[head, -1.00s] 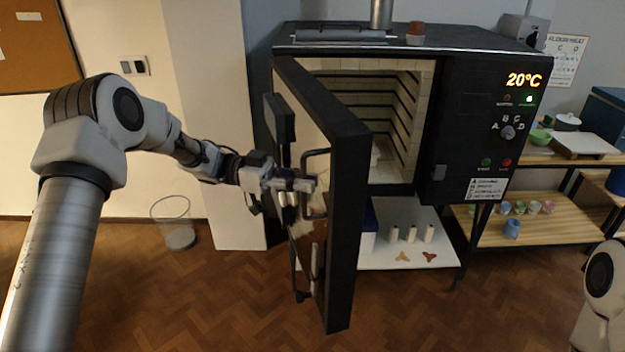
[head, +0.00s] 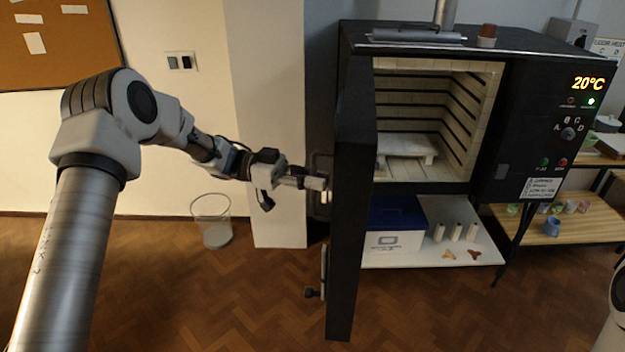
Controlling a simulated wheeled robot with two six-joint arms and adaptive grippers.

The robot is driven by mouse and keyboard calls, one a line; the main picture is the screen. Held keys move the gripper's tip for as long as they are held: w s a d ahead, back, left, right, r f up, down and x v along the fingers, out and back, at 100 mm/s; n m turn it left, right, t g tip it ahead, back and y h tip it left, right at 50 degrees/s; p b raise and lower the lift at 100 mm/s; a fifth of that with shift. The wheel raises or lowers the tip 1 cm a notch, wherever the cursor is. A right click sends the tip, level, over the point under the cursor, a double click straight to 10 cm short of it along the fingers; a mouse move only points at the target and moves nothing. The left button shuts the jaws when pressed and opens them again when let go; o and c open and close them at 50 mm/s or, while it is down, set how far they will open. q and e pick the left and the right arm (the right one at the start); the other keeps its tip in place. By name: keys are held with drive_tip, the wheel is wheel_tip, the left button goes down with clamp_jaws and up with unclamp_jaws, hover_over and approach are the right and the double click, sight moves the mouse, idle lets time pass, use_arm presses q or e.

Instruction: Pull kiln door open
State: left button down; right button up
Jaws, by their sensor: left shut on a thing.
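The black kiln (head: 528,125) stands at the right with its display at 20°C. Its thick door (head: 349,240) is swung wide open and shows nearly edge-on, so the brick-lined chamber (head: 465,110) is in plain view. A low white shelf on short props (head: 408,145) sits inside. My left gripper (head: 318,184) is shut on the door handle (head: 321,206) at the door's outer face. The handle is mostly hidden by the gripper and the door edge. My right gripper is out of view; only a bit of my right arm shows at the lower right edge.
Below the kiln, a white shelf (head: 440,256) holds a blue-lidded box (head: 396,222), white cylinders and small props. A wire bin (head: 212,225) stands by the wall, left of the door. A rack with pots (head: 552,226) is at the right. Floor in front is clear.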

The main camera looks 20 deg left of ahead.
use_arm(q)
drive_tip(key=shift+d, duration=0.15)
drive_tip(key=c, duration=1.2)
unclamp_jaws()
drive_tip(key=shift+w, duration=0.1)
drive_tip(key=a, duration=1.2)
drive_tip(key=shift+s, duration=0.45)
drive_tip(key=shift+a, duration=0.1)
